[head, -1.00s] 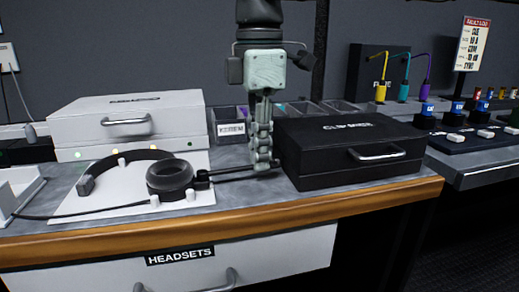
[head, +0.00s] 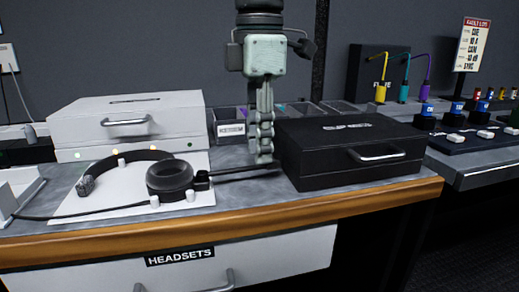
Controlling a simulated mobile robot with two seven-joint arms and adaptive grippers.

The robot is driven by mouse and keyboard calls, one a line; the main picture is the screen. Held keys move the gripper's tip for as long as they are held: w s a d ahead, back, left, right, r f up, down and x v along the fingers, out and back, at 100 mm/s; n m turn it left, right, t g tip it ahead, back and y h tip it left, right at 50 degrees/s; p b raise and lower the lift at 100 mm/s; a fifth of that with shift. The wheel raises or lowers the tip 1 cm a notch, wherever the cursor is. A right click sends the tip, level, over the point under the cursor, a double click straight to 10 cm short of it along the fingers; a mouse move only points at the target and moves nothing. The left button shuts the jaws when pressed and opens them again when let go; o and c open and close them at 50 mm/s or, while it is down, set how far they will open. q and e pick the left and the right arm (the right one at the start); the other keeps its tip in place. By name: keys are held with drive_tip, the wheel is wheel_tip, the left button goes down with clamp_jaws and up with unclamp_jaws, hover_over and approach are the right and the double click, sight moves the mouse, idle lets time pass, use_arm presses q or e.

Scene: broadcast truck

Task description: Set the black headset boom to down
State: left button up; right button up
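The black headset lies on a white mat (head: 100,203) on the counter, its headband (head: 125,158) curving left and its round ear cup (head: 170,177) at the right. Its thin black boom (head: 232,173) sticks out to the right from a small block beside the cup, running nearly level towards the black case. My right gripper (head: 264,158) hangs down from above with its fingers together, nothing seen between them. Its tips are at the outer part of the boom; whether they touch it I cannot tell. My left gripper is not in view.
A black case (head: 350,162) stands close to the right of the gripper. A white case (head: 85,122) stands behind the headset, and labelled bins (head: 231,131) stand behind the gripper. White pegs (head: 191,195) stand on the mat. The counter's wooden edge (head: 225,222) runs along the front.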

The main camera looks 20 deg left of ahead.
wheel_tip(320, 180, up, 10)
idle(0.3)
drive_tip(key=shift+r, duration=0.1)
